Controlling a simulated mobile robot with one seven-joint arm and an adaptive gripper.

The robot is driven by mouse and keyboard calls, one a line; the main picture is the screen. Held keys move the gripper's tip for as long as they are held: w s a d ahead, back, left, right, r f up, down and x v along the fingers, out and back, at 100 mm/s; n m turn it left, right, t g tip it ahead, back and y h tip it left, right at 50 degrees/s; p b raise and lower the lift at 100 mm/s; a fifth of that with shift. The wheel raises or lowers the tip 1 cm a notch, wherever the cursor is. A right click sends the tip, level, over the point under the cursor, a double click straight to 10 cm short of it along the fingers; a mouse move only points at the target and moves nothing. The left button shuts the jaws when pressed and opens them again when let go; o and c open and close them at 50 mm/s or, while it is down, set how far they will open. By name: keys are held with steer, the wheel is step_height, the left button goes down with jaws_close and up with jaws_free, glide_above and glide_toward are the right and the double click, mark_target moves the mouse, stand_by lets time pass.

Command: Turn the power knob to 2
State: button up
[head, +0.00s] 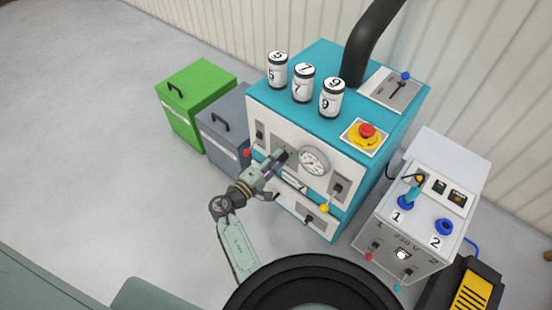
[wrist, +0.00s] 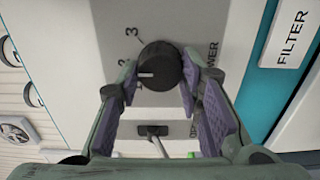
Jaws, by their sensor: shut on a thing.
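The power knob (wrist: 159,66) is round and black with a white pointer line, on the white front panel of the teal machine (head: 340,213). In the wrist view it lies between the tips of my gripper (wrist: 160,80), whose purple-padded fingers are shut on its sides. The pointer line points left in that view. A printed 3 (wrist: 132,36) stands up and left of the knob, and a 2 (wrist: 123,63) shows just beyond the left fingertip. The word POWER (wrist: 212,55) is partly covered by the right finger. In the head view my gripper (head: 278,158) reaches the panel and hides the knob.
A gauge (head: 313,162) and levers share the panel. A red emergency button (head: 367,131) and several numbered canisters are on top. Green (head: 200,92) and grey (head: 222,140) boxes stand left; a white control box (head: 435,195) stands right. Floor at left is clear.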

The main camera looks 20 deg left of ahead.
stand_by(0.3)
steer(key=o, duration=1.2)
steer(key=v, duration=1.2)
steer(key=shift+a+r, duration=0.1)
